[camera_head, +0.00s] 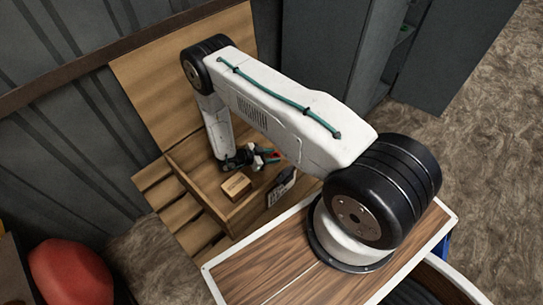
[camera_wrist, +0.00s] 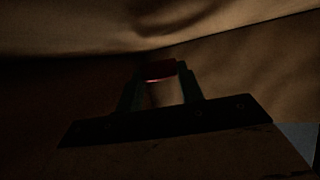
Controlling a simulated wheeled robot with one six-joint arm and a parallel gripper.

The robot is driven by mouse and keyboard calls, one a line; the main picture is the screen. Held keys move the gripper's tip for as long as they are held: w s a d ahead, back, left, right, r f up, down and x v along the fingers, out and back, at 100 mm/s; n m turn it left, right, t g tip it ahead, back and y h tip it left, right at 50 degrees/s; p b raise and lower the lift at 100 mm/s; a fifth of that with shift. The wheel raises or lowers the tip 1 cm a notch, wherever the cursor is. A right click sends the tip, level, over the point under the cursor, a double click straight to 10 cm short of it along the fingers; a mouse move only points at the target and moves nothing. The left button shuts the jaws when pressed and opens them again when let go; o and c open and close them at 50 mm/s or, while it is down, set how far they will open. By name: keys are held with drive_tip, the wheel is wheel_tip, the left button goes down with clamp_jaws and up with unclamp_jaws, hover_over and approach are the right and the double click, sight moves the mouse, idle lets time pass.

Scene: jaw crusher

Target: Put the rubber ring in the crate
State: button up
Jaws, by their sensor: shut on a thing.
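My gripper (camera_head: 268,157) is low inside or just over the wooden crate (camera_head: 197,194) in the head view, partly hidden by my arm. In the dark wrist view my gripper (camera_wrist: 160,82) has its two fingers closed on a dull red thing (camera_wrist: 158,69) at their tips. It may be the rubber ring, but its full shape does not show. A bit of red also shows by the fingers in the head view. Tan surfaces, probably crate boards, lie close around the fingers in the wrist view.
A small tan box (camera_head: 236,185) is in the crate, near the gripper. A dark item with a pale face (camera_head: 282,187) is at the crate's right side. Grey cabinets (camera_head: 325,50) stand behind. A large red rounded object (camera_head: 70,272) is at lower left.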

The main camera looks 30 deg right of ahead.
drive_tip(key=shift+f, duration=0.55)
drive_tip(key=o, duration=1)
drive_tip(key=shift+r, duration=0.3)
drive_tip(key=v, duration=1.2)
drive_tip(key=shift+r, duration=0.35)
